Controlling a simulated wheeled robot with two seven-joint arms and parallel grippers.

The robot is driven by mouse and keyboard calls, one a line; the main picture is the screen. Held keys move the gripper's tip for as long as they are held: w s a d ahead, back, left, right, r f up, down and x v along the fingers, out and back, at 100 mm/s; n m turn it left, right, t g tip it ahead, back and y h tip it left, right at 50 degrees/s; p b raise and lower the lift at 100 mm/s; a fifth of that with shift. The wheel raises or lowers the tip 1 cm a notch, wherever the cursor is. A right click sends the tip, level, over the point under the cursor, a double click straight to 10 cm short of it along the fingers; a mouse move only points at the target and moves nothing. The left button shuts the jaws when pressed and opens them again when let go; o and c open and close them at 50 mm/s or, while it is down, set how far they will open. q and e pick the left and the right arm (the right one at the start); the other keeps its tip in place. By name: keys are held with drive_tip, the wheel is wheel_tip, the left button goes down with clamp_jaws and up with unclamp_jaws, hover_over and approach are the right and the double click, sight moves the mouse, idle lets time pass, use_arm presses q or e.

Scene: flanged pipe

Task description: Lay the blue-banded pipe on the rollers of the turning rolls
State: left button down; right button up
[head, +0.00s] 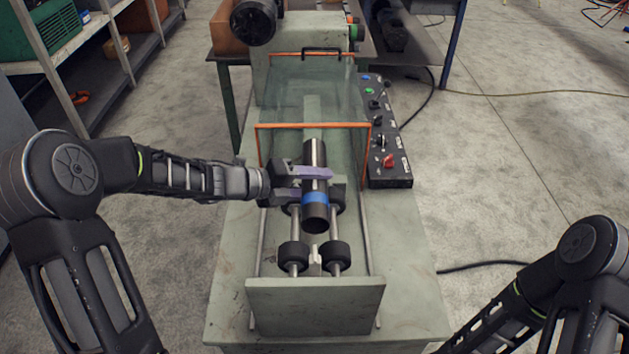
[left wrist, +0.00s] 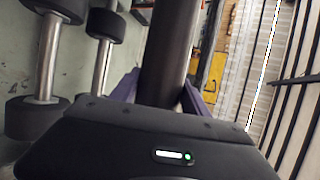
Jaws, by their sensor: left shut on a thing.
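The blue-banded pipe (head: 315,212) is a dark and steel tube with a blue band near its front end. In the head view it lies lengthwise along the middle of the turning rolls (head: 315,307). My left gripper (head: 318,172) is shut on the pipe from the left, around its middle; the pipe also shows between the fingers in the left wrist view (left wrist: 166,55). Black rollers (head: 293,255) on steel shafts show in front of the pipe; the rear rollers are partly hidden under it. I cannot tell whether the pipe touches them. My right gripper is out of view.
An orange-edged clear guard (head: 312,126) stands behind the pipe. A control box with coloured buttons (head: 388,160) sits on the right of the bench. Shelving (head: 75,60) is at the left. The bench top (head: 405,270) is clear at the right front.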

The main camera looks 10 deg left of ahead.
use_arm(q)
wheel_tip(320, 180, down, 11)
drive_tip(key=b, duration=0.9)
drive_tip(key=shift+f, duration=0.2)
drive_tip(key=c, duration=0.5)
unclamp_jaws()
drive_tip(key=shift+o, duration=0.4)
drive_tip(key=shift+f, duration=0.15)
drive_tip(key=o, duration=0.4)
drive_tip(key=shift+s, duration=0.1)
drive_tip(key=shift+f+b, duration=0.1)
drive_tip(key=shift+b, duration=0.2)
drive_tip(key=shift+f, duration=0.1)
drive_tip(key=shift+c, duration=0.3)
